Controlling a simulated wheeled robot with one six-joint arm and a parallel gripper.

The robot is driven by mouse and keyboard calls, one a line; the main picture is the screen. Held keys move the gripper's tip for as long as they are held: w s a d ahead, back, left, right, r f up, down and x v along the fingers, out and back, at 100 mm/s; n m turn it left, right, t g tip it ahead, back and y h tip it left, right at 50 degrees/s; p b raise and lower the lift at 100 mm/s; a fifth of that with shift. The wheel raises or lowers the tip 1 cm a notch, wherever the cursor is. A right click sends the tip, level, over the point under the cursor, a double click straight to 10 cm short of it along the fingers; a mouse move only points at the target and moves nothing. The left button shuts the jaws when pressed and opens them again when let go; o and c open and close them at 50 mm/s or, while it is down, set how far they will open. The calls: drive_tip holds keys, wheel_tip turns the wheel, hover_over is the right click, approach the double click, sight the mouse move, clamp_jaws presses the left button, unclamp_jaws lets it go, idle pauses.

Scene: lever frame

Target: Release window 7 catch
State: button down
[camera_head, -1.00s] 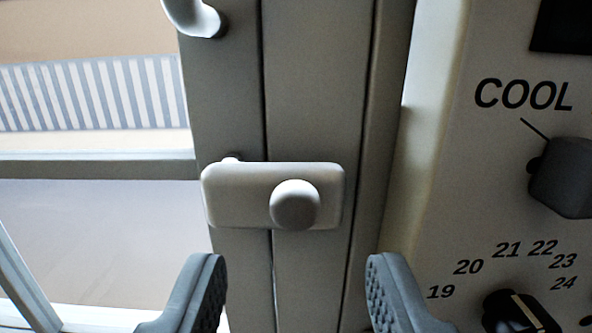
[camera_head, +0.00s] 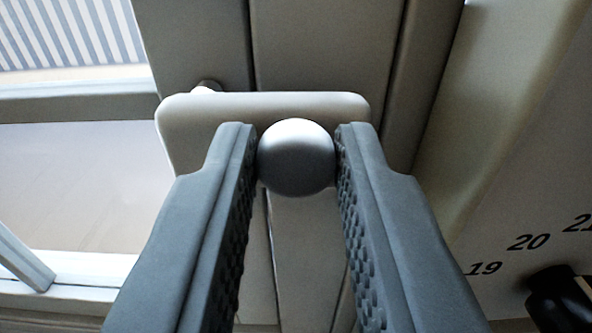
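The window catch (camera_head: 190,122) is a pale, rounded, horizontal plate lying across the seam between the window frame and the post. A round knob (camera_head: 297,158) stands out from its right half. My gripper (camera_head: 297,150) has one dark, ridged finger on each side of the knob. Both fingertips appear to touch the knob, and the gripper looks shut on it. The fingers cover the lower edge of the plate in part. A small pin (camera_head: 207,87) shows behind the plate's upper left edge. No window number shows.
A control panel (camera_head: 535,190) with printed numbers and a dark dial (camera_head: 560,300) lies close on the right. The window pane with its pale frame bar (camera_head: 80,105) is on the left. The post (camera_head: 330,50) runs up behind the catch.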

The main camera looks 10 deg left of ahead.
drive_tip(key=shift+r+n, duration=0.1)
drive_tip(key=shift+n, duration=0.2)
drive_tip(key=n, duration=0.1)
drive_tip(key=r+n, duration=0.1)
drive_tip(key=n, duration=0.1)
drive_tip(key=shift+a, duration=0.1)
drive_tip(key=shift+s+a+r+n, duration=0.1)
drive_tip(key=shift+a+r+n, duration=0.4)
drive_tip(key=shift+n, duration=1.4)
drive_tip(key=shift+s+a+r+n, duration=0.1)
drive_tip(key=shift+a+r+n, duration=0.35)
drive_tip(key=shift+n, duration=1.45)
drive_tip(key=shift+s+a+r+n, duration=0.1)
drive_tip(key=shift+a+r+n, duration=0.4)
drive_tip(key=shift+n, duration=1.4)
drive_tip(key=shift+a+f, duration=0.1)
drive_tip(key=c, duration=1.2)
unclamp_jaws()
drive_tip(key=shift+c, duration=0.2)
